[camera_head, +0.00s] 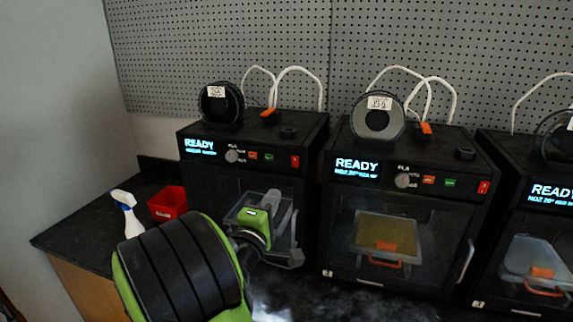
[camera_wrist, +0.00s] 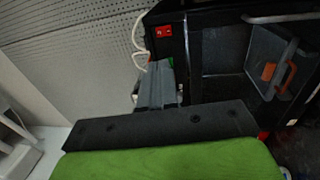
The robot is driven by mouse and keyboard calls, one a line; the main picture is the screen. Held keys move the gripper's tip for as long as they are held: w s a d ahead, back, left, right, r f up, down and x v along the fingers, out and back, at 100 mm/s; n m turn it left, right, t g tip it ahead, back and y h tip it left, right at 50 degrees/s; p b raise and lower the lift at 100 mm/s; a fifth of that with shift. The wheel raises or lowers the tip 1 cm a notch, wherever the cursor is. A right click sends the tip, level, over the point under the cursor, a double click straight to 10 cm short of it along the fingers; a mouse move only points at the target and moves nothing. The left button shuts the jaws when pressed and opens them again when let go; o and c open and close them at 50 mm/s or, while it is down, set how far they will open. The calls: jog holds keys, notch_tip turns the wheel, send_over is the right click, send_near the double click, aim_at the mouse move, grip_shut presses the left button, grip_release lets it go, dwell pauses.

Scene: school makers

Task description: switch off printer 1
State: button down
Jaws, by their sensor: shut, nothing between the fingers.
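The leftmost printer (camera_head: 310,150) is a black box with a lit READY display (camera_head: 200,146), a knob (camera_head: 235,156), small orange and green buttons and a red switch (camera_head: 294,161) at the panel's right end. Any number label on it is hidden behind my arm. My gripper (camera_head: 271,198) is shut and empty in front of this printer's door, below the panel and apart from the switch in the picture. In the wrist view, the grey fingers (camera_wrist: 158,72) are together, just below a red switch (camera_wrist: 163,31) on a black printer front.
A second printer (camera_head: 400,205) and a third (camera_head: 490,240) stand to the right, both showing READY. A red bin (camera_head: 167,203) and a white spray bottle (camera_head: 128,213) stand on the dark counter at left. A pegboard wall (camera_head: 230,45) rises behind.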

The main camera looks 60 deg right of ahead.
aim_at(294, 159)
jog(key=d+p, duration=0.3)
jog(key=d, duration=0.1)
jog(key=w+d+r+p, duration=0.1)
jog(key=d+p, duration=0.3)
jog(key=w+d+r+p, duration=0.1)
jog(key=d+p, duration=0.2)
jog(key=d, duration=0.2)
jog(key=shift+d, duration=0.1)
jog(key=shift+w+d+f, duration=0.1)
jog(key=shift+d+f, duration=0.05)
jog(key=shift+d, duration=0.05)
